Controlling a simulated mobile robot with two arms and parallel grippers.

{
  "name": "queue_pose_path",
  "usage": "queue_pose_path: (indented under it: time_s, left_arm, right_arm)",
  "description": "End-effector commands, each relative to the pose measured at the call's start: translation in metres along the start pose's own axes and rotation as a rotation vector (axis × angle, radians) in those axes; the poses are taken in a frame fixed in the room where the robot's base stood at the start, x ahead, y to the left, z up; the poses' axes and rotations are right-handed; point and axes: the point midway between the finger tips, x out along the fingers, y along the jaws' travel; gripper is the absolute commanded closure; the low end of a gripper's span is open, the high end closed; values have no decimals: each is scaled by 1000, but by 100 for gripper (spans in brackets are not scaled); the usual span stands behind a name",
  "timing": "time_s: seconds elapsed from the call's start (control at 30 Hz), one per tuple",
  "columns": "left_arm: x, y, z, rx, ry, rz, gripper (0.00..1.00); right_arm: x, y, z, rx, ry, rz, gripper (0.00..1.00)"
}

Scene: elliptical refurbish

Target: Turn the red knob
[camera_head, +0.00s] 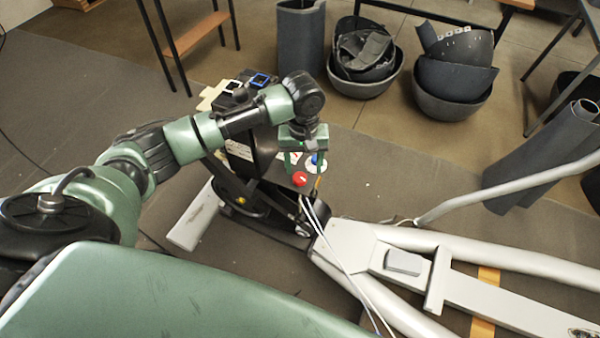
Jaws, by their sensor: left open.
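The red knob (300,179) is a round red cap on the dark housing of the elliptical machine (265,170), near the middle of the head view. My left arm reaches in from the left, and its gripper (303,168) points down over the knob. The gripper is open, with green fingers apart. I cannot tell whether a finger touches the knob. A blue button (316,160) on a white plate sits just right of and behind the knob. My right gripper is not in view.
White cables (335,258) run from the housing over the machine's grey frame (350,245). Bins of dark parts (365,75) stand on the floor behind. Dark rolled sheets (535,160) lean at the right. The grey mat (400,175) right of the housing is clear.

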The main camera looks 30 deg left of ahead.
Motion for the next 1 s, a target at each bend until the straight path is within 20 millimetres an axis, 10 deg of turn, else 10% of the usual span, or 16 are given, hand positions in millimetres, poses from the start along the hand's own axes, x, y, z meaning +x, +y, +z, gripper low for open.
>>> queue_pose_path:
  time_s: [1.0]
  left_arm:
    - [66, -11, -18, -85, 0, -17, 41]
  right_arm:
    - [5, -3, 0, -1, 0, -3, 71]
